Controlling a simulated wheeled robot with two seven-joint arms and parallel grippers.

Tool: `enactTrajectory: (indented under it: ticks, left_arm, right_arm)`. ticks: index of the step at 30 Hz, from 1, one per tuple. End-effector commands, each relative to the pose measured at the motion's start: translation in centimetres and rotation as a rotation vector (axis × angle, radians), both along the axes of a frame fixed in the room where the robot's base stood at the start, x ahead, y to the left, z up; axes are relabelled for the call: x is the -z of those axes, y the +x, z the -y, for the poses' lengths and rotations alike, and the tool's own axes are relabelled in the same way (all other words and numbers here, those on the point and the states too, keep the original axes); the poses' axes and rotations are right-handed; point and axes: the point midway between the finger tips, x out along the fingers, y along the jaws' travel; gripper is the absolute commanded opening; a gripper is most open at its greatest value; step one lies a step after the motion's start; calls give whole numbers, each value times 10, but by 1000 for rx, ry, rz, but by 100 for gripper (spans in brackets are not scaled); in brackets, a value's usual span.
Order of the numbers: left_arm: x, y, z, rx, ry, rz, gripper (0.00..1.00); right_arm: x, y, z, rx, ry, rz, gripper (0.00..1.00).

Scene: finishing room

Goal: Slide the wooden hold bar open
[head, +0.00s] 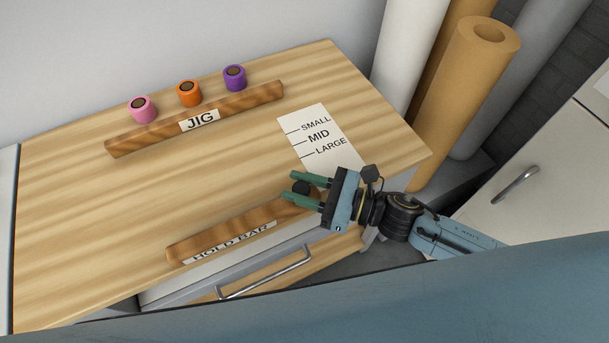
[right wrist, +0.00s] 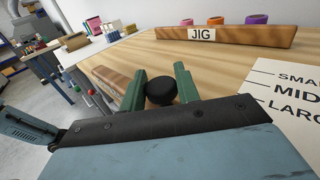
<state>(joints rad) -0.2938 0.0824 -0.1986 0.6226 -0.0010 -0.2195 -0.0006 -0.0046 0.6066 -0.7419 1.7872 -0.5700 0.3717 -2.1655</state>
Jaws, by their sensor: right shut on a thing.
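The wooden hold bar (head: 215,232) lies along the table's front edge, its white HOLD BAR label on the front face. Its right end is partly hidden by my right gripper. A black knob (head: 301,187) stands at that right end; it also shows in the right wrist view (right wrist: 161,91). My right gripper (head: 299,187) comes in from the right, its green fingers shut on the knob, one on each side. A white card (head: 318,140) marked SMALL, MID and LARGE lies behind the bar's right end. My left gripper is not in view.
A wooden bar labelled JIG (head: 240,106) lies at the back, with pink (head: 143,112), orange (head: 189,96) and purple (head: 235,80) rolls behind it. The tabletop between the bars is clear. A drawer handle (head: 265,273) is below the front edge. Tall rolls (head: 460,95) stand right.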

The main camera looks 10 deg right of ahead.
Motion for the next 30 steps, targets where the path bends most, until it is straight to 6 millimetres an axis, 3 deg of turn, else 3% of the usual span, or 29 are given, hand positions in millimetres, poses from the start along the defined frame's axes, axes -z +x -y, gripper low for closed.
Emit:
enactTrajectory:
  ticks: [4, 5, 9, 23, 30]
  left_arm:
    - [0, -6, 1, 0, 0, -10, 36]
    - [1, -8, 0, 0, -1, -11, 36]
    - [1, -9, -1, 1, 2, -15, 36]
    - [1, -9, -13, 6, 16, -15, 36]
    - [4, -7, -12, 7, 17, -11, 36]
  right_arm:
    - [2, -3, 1, -4, -2, -3, 0]
    - [2, -4, 1, -4, -2, -3, 34]
    - [2, -3, 1, -3, -1, -3, 52]
    - [1, -3, 2, 0, 0, -2, 52]
    - [3, -18, 28, -1, -3, -5, 52]
